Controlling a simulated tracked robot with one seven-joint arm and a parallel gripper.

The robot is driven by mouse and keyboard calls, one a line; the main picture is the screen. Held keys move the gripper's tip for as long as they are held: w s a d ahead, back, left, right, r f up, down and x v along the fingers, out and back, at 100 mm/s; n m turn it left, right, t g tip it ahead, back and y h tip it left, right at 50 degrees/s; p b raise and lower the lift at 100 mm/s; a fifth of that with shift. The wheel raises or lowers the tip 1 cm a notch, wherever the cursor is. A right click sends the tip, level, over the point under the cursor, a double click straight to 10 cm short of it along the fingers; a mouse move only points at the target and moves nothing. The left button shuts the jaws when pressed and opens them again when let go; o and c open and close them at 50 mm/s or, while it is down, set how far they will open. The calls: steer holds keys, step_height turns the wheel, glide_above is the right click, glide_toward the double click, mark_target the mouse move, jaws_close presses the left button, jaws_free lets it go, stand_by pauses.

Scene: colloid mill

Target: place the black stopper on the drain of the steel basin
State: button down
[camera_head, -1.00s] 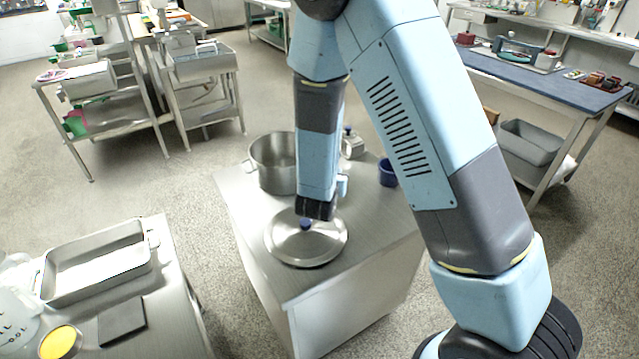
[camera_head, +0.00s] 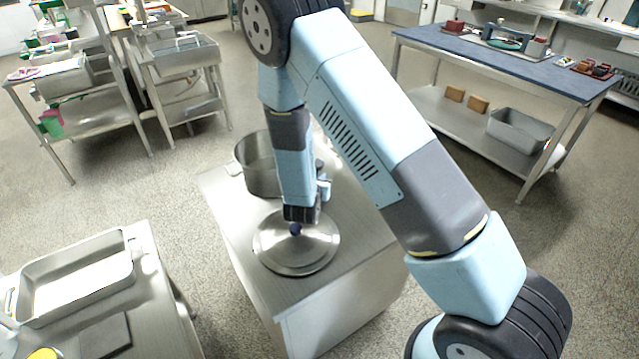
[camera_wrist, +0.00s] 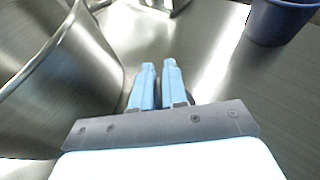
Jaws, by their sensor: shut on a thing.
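My gripper (camera_head: 325,187) shows as a small light blue part behind the dark end of my arm, above the steel-topped stand. In the wrist view its two light blue fingers (camera_wrist: 158,68) are close together, pointing away over bare steel between a pot and a blue cup. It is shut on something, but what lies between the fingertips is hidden. I cannot make out a black stopper or a drain in either view. A rectangular steel pan (camera_head: 75,275) sits on the front left table; other steel basins (camera_head: 183,55) stand at the back left. I cannot tell which is the task's basin.
A steel pot (camera_head: 257,165) and a round steel lid (camera_head: 297,258) with a dark blue knob share the stand. The blue cup (camera_wrist: 282,20) is close to my right. A blue-topped table (camera_head: 500,65) stands at the right. Floor between the tables is clear.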

steer(key=shift+s+a+f, duration=0.15)
steer(key=shift+a+f, duration=0.15)
steer(key=shift+f, duration=0.45)
steer(key=c, duration=1.2)
jaws_free()
steer(key=shift+f, duration=0.1)
steer(key=shift+o, duration=0.2)
steer(key=v, duration=1.2)
